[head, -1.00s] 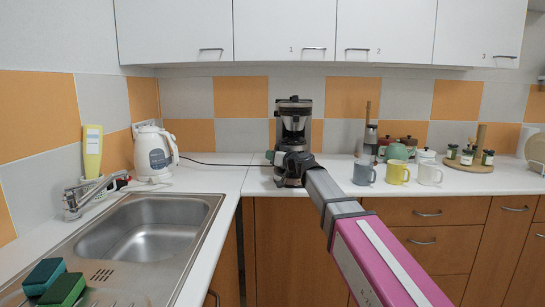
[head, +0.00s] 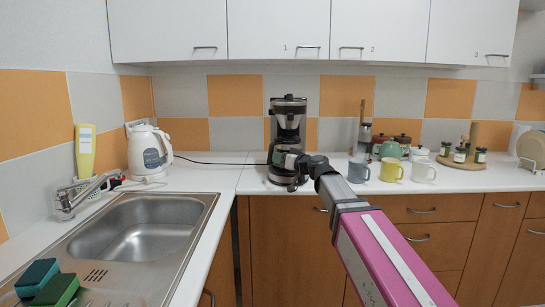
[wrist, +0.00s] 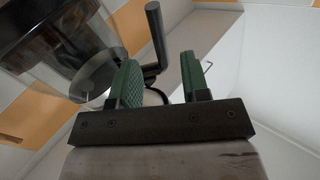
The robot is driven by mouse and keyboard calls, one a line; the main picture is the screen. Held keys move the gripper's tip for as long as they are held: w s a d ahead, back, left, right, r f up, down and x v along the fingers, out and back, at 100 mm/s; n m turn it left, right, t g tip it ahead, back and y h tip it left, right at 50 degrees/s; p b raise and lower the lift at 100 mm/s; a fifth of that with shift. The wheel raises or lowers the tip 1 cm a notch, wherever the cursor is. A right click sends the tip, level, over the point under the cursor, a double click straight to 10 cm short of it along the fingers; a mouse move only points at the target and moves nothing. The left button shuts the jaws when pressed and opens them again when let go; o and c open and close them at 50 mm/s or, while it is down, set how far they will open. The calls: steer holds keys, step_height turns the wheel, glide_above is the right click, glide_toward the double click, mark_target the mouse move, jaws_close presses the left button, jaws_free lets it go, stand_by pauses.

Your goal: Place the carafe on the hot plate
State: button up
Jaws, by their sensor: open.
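The black and steel coffee maker (head: 288,103) stands on the counter against the tiled wall. The glass carafe (wrist: 97,78) with its black handle (wrist: 156,38) shows in the wrist view, tilted because of the camera angle.
Blue, yellow and white mugs (head: 391,171) stand right of my arm. A white kettle (head: 149,153) is at the left, behind the sink (head: 140,235). The counter between kettle and coffee maker is mostly clear apart from a cable. White cabinets (head: 279,30) hang above.

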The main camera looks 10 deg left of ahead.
steer(key=d+f+h, duration=0.1)
steer(key=d+f, duration=0.2)
steer(key=f, duration=0.1)
steer(key=s+d+f+m+g+h, duration=0.1)
steer(key=d+f, duration=0.2)
steer(key=f, duration=0.1)
steer(key=s+d+f+h, duration=0.1)
steer(key=d+f, duration=0.2)
steer(key=f, duration=0.2)
steer(key=shift+d+g, duration=0.2)
steer(key=shift+g, duration=0.2)
steer(key=s+d+f+m+g+h, duration=0.2)
steer(key=s+d+f+h, duration=0.2)
steer(key=d+f, duration=0.6)
steer(key=s+d+f+m+g+h, duration=0.3)
steer(key=s+d+f, duration=0.3)
steer(key=d+f, duration=0.4)
steer(key=s+d+f+m+g+h, duration=0.2)
steer(key=s+d+f+h, duration=0.3)
steer(key=d+f, duration=0.5)
step_height(320, 180, down, 3)
steer(key=shift+s+d+f+m+g, duration=0.15)
steer(key=shift+s+m+g, duration=0.25)
steer(key=shift+s+m, duration=0.25)
steer(key=shift+w, duration=0.1)
